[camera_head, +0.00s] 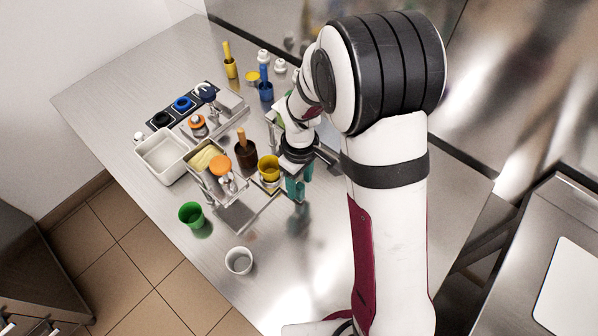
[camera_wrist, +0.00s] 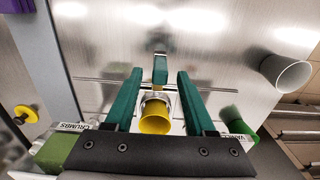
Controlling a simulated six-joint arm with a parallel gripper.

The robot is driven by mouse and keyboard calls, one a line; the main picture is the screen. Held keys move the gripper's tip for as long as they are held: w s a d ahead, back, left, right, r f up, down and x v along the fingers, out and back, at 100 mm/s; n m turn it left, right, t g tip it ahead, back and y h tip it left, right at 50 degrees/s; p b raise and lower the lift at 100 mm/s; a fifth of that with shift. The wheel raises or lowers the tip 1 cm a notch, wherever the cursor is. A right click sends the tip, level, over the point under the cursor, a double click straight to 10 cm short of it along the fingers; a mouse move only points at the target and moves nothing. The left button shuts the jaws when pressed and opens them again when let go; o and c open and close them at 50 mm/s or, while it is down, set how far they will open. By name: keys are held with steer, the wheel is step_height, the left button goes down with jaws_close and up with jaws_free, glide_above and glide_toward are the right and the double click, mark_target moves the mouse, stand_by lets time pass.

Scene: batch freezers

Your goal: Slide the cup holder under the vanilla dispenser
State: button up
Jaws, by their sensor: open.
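A yellow cup (camera_head: 268,170) stands in a small metal cup holder (camera_head: 270,186) on a rail beside the dispensers. In the wrist view the yellow cup (camera_wrist: 155,122) sits between the teal fingers of my gripper (camera_wrist: 160,82). My gripper (camera_head: 297,188) is open, at the right of the cup in the head view. A teal block (camera_wrist: 160,70) lies between the fingertips; it looks like the holder's handle, with gaps on both sides. A VANILLA label (camera_wrist: 238,137) is at the right and a CRUMBS label (camera_wrist: 70,127) at the left. The vanilla dispenser appears to be the orange-topped one (camera_head: 221,166).
A green cup (camera_head: 191,214) and a white cup (camera_head: 239,260) stand on the metal table near its front edge. A brown container (camera_head: 245,154) is beside the yellow cup. A white bin (camera_head: 163,156) stands at left. Blue and yellow containers stand at the back.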

steer(key=shift+f, duration=1.1)
jaws_close()
stand_by(0.6)
